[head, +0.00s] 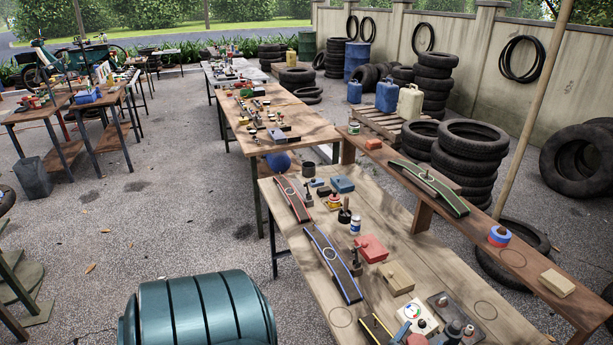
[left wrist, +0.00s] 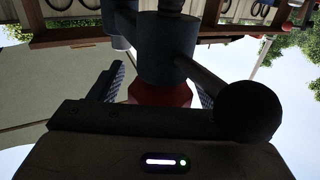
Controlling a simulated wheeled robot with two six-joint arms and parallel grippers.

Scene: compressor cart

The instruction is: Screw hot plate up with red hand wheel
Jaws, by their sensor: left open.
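A red faceted part, which looks like the red hand wheel (left wrist: 160,95), shows in the left wrist view under a thick dark grey cylinder (left wrist: 165,48). My left gripper (left wrist: 159,86) is open, with one ridged finger on each side of the red part. I cannot tell whether the fingers touch it. A dark arm with a black ball knob (left wrist: 248,111) sticks out to the right. In the head view, dark press parts (head: 455,328) and a bit of red stand at the bottom edge of the bench. I cannot make out the hot plate for sure. My right gripper is not in view.
The wooden bench (head: 330,270) carries curved boards, a red box (head: 371,248), a tan block (head: 396,279) and a gauge box (head: 415,317). A raised plank shelf (head: 480,245) runs along its right. A teal ribbed tank (head: 200,312) stands at the lower left. Open gravel lies left.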

